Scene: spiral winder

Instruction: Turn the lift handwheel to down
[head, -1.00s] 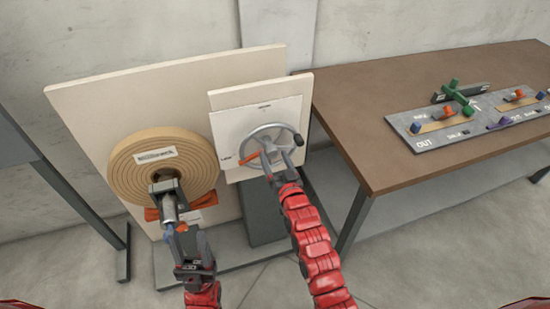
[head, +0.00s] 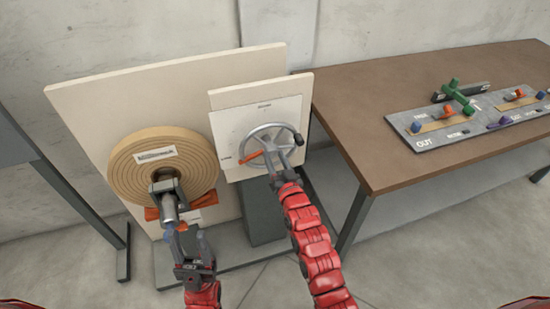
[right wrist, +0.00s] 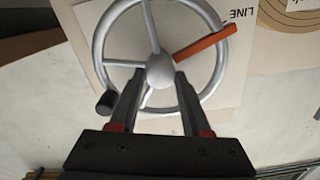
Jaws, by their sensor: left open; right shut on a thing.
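The lift handwheel (head: 268,126) is a grey spoked wheel on a white panel, with a black knob (head: 299,139) at its right rim. An orange pointer (head: 250,156) lies toward a small label at the panel's left. My right gripper (head: 279,163) is at the wheel's lower middle. In the right wrist view the wheel (right wrist: 98,52) fills the upper part, and my right gripper (right wrist: 159,78) has its fingers closed in around a spoke just by the hub; exact contact is hard to see. My left gripper (head: 183,240) is open and empty, below the roll's shaft.
A tan wound roll (head: 120,168) sits on a large cream board (head: 90,105) to the left. A brown table (head: 380,100) on the right carries a grey control panel (head: 430,140) with coloured knobs. Bare floor shows in front.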

